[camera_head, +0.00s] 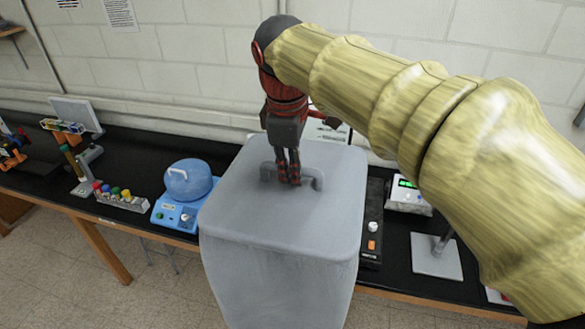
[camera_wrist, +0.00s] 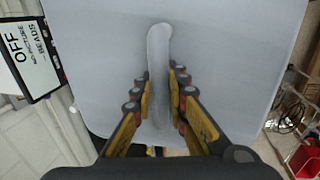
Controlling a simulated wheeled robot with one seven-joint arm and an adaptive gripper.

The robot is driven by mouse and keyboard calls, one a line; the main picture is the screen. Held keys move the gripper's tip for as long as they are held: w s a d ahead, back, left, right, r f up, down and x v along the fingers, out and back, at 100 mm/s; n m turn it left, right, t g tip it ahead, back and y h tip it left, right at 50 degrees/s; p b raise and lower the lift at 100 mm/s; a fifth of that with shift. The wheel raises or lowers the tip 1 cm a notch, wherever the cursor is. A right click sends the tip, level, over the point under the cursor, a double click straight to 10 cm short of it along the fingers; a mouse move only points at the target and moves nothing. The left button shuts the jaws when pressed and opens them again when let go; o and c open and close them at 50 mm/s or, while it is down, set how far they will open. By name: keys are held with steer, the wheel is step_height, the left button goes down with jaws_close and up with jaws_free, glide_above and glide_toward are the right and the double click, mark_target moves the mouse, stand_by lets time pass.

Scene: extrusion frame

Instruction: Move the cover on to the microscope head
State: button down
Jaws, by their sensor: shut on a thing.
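The cover (camera_head: 285,225) is a large grey, box-shaped hood with a raised handle (camera_head: 313,178) on its top. In the head view it stands upright in front of the bench and fills the lower middle. My gripper (camera_head: 289,180) points down at the cover's top and is shut on the handle. In the wrist view the handle (camera_wrist: 159,60) runs between the two fingers of my gripper (camera_wrist: 161,85), with the cover's flat top (camera_wrist: 220,40) behind it. I cannot make out the microscope head; the cover and my arm hide part of the bench.
A black bench (camera_head: 135,150) runs along the white block wall. On it are a blue centrifuge-like device (camera_head: 180,205), a rack of coloured caps (camera_head: 120,200), a black box with an orange switch (camera_head: 371,235), and a stand with a white base (camera_head: 436,262). Floor shows at lower left.

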step_height(320, 180, down, 22)
steer(key=b, duration=2.1)
